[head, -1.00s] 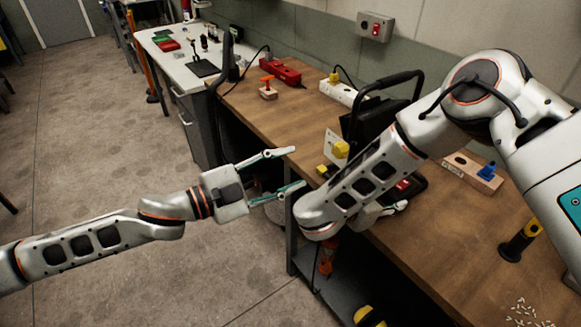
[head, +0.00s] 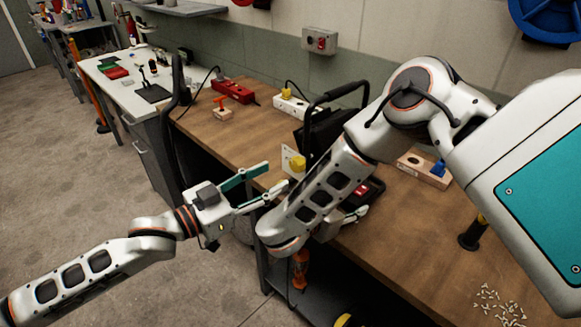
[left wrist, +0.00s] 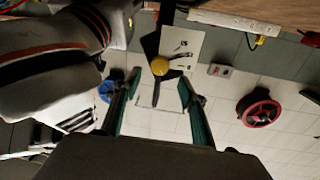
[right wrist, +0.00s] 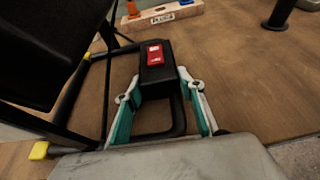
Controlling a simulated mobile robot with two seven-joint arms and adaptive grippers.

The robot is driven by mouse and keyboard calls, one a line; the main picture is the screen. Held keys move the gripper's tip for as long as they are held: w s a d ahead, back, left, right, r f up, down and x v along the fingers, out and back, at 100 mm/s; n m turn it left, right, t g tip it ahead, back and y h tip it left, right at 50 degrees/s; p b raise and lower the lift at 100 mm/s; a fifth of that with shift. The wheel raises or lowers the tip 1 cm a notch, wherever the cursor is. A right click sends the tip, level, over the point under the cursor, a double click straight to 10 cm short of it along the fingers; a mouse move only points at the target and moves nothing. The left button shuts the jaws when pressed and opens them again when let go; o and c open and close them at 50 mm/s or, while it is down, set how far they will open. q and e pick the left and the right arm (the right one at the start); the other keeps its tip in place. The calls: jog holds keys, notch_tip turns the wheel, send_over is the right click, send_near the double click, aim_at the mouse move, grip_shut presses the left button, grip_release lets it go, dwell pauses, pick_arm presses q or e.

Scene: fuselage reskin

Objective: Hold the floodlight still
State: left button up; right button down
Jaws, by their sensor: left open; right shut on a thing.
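The black floodlight (head: 318,130) with its tube handle stands on the wooden bench, partly hidden behind my right arm. Its black box with a red switch (right wrist: 155,55) sits between the fingers of my right gripper (right wrist: 160,88), which is shut on that part of the floodlight. In the head view my right forearm hides most of this grip. A yellow knob (head: 298,163) and a pale plate (head: 288,154) show at the floodlight's near side. My left gripper (head: 270,182) is open and empty, with the knob (left wrist: 160,66) ahead between its fingers in the left wrist view.

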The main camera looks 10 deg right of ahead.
aim_at(293, 166)
pick_arm(q)
jog(key=x, duration=0.7)
jog(key=shift+a, duration=0.1)
jog(key=c, duration=1.1)
